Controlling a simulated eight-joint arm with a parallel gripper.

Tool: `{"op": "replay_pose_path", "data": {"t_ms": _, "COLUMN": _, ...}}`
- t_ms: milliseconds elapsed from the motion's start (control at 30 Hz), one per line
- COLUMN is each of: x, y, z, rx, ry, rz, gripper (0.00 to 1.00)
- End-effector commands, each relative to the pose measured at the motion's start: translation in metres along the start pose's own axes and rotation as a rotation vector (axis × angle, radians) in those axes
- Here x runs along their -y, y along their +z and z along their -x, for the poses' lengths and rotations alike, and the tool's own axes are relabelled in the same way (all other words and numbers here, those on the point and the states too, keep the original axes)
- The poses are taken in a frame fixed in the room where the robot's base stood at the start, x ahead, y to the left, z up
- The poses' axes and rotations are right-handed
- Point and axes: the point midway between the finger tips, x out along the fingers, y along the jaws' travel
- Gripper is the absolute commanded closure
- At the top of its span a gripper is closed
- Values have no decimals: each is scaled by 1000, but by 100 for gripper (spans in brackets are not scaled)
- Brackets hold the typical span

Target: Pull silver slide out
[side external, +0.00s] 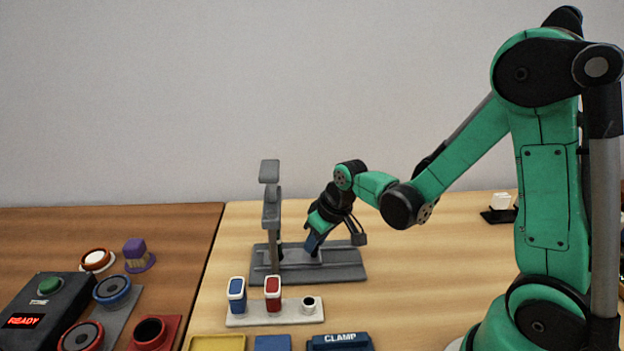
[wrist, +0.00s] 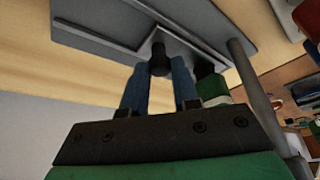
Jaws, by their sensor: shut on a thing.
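The silver-grey slide fixture (side external: 345,272) stands on the light wooden table, with a flat base and an upright post (side external: 270,215) with a grey head at its left. In the wrist view the slide's grey plate (wrist: 195,45) carries a dark round knob (wrist: 159,50). My gripper (side external: 311,247) reaches down onto the base, right of the post. Its blue fingers (wrist: 159,72) are shut on the dark knob, one on each side. In the side view the fingers hide the knob, and how far the slide is out is hard to tell.
A white holder (side external: 248,318) with a blue and a red piece stands in front of the fixture. A blue CLAMP block (side external: 340,341) and a yellow tray (side external: 217,343) lie nearer. A dark READY box (side external: 45,303) and speaker parts sit left.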

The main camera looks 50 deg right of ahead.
Motion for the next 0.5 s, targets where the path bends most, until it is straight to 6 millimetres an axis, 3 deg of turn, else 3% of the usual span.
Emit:
{"op": "replay_pose_path", "data": {"t_ms": 233, "x": -4, "y": 2, "z": 1, "rx": -3, "ry": 2, "rz": -2, "gripper": 100}}
{"op": "replay_pose_path", "data": {"t_ms": 500, "x": -43, "y": 38, "z": 16, "rx": 1, "ry": 4, "rz": -7, "gripper": 100}}
